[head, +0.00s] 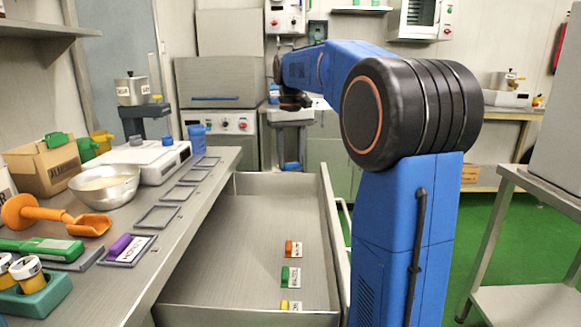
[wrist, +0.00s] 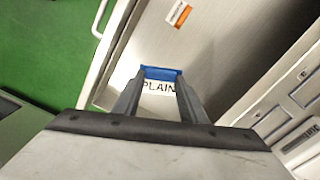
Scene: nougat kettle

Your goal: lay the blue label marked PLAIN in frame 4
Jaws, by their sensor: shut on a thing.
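The blue label marked PLAIN (wrist: 160,77) is held between the two fingertips of my gripper (wrist: 160,88) in the wrist view, its white printed face partly showing. Label frames stand in a row along the left counter: the near one (head: 103,262) holds a purple label (head: 120,245), and empty ones (head: 157,217) run farther back. Frame numbers are not readable.
Orange (head: 289,249), green (head: 285,275) and yellow (head: 284,304) labels lie in the drawer. A steel bowl (head: 104,187), white scale (head: 155,160), orange scoop (head: 60,215) and blue container (head: 197,138) stand on the counter. A steel table (head: 540,190) is at the right.

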